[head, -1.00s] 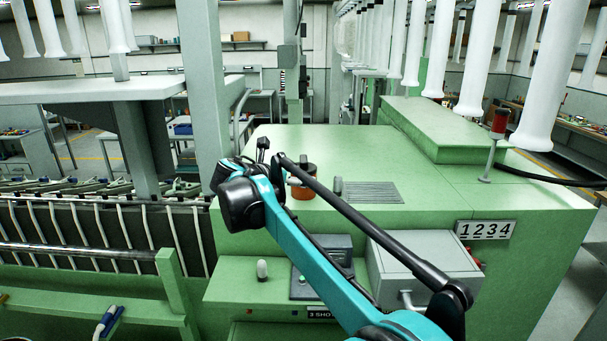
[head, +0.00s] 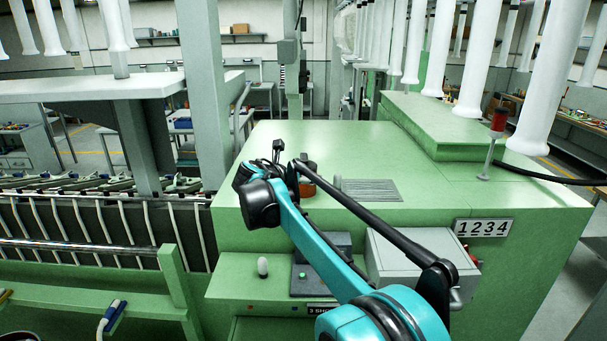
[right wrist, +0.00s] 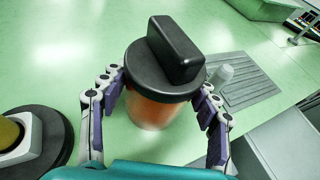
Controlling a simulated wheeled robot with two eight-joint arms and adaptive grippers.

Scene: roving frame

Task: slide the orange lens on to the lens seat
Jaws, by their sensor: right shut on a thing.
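The orange lens (right wrist: 150,112) is a translucent orange cylinder under a black round cap with a raised black grip bar. In the right wrist view it stands between the fingers of my right gripper (right wrist: 160,96), which is shut on it. In the head view the lens (head: 308,188) shows small and partly hidden behind my right arm, over the green cabinet top. I cannot tell whether its underside touches the top. A black round base with a pale block and yellow dome, seemingly the lens seat (right wrist: 60,128), is cut off at the wrist view's left edge. My left gripper is out of view.
The green cabinet top (head: 300,135) has a slotted grille (head: 370,191) and a small pale peg (right wrist: 222,75) right of the lens. A red-topped post (head: 498,122) and a raised green block stand farther right. A grey box (head: 405,255) sits on the cabinet's front.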

